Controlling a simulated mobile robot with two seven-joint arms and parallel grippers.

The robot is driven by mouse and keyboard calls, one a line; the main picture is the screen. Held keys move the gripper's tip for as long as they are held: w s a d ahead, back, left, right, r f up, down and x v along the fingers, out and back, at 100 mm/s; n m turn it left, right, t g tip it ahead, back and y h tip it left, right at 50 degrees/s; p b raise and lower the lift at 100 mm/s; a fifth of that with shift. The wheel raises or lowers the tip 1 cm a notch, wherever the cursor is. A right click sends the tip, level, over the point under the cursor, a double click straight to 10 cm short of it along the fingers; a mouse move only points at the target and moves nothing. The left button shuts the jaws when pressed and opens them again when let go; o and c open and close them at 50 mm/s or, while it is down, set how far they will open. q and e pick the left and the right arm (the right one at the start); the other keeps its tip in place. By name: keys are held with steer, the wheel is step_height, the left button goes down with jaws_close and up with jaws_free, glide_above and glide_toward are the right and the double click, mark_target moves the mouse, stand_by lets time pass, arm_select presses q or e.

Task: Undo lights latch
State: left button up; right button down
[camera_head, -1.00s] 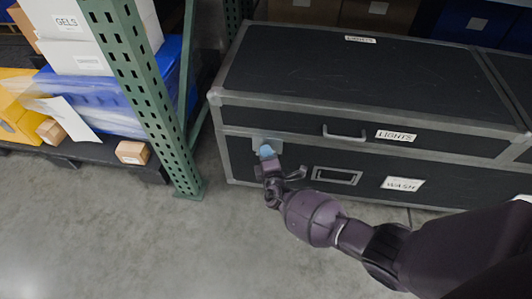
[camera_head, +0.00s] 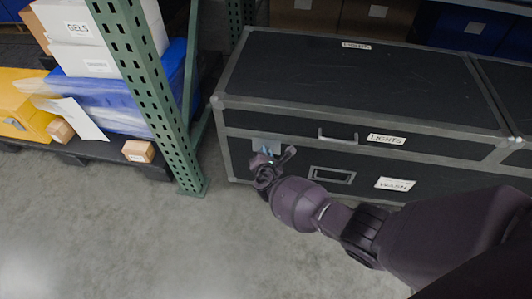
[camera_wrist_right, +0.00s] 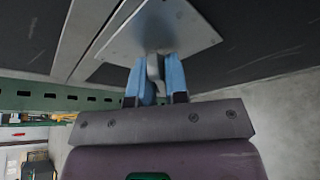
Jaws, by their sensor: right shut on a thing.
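The black case (camera_head: 345,85) has grey metal edges and white labels reading LIGHTS on its lid and front. A metal latch plate (camera_head: 266,144) sits at the left of its front, across the seam. My right gripper (camera_head: 262,158) is at this latch. In the right wrist view, the blue fingertips of my right gripper (camera_wrist_right: 156,80) are shut on the grey latch lever (camera_wrist_right: 154,66), just under the latch plate (camera_wrist_right: 160,28). In the head view the gripper hides most of the lever. My left gripper is not in view.
A green perforated rack post (camera_head: 160,100) stands close to the left of the case. Boxes on a dark pallet (camera_head: 75,150) lie left. The floor in front is clear.

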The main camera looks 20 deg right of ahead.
steer(key=shift+w+r+n+g+h, duration=0.2)
steer(key=shift+r+n+g+h, duration=0.15)
steer(key=shift+n, duration=0.25)
arm_select(q)
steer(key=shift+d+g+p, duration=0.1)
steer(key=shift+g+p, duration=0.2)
steer(key=shift+p, duration=0.15)
arm_select(e)
steer(key=n+g+h, duration=0.1)
steer(key=n+h, duration=0.1)
steer(key=n, duration=0.1)
steer(key=shift+s+f+n+g, duration=0.15)
steer(key=shift+f+n+g, duration=0.15)
steer(key=shift+g, duration=0.05)
steer(key=c, duration=1.2)
jaws_free()
steer(key=shift+c, duration=0.2)
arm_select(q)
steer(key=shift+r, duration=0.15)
arm_select(e)
steer(key=shift+a, duration=0.1)
